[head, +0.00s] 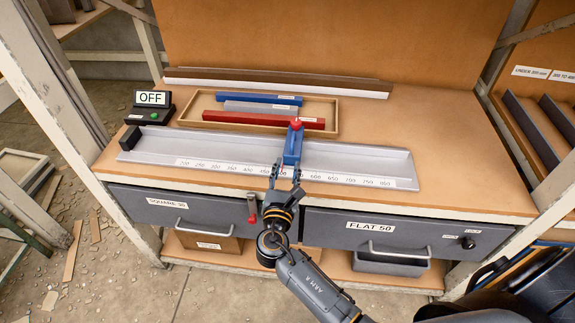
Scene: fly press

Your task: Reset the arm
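A long grey measuring rail (225,151) with a printed number scale lies across the bench. A blue sliding stop (292,150) with a red knob (296,123) on top sits on it near the middle. My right gripper (286,171) reaches up from below, its two fingers apart, just at the near end of the blue stop. I cannot tell whether the fingertips touch the stop. Nothing shows held between them. My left gripper is not in view.
A wooden tray (331,128) with blue, grey and red bars lies behind the rail. Below are the SQUARE 30 drawer (133,205), a red lever (252,216) and the FLAT 50 drawer (330,231).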

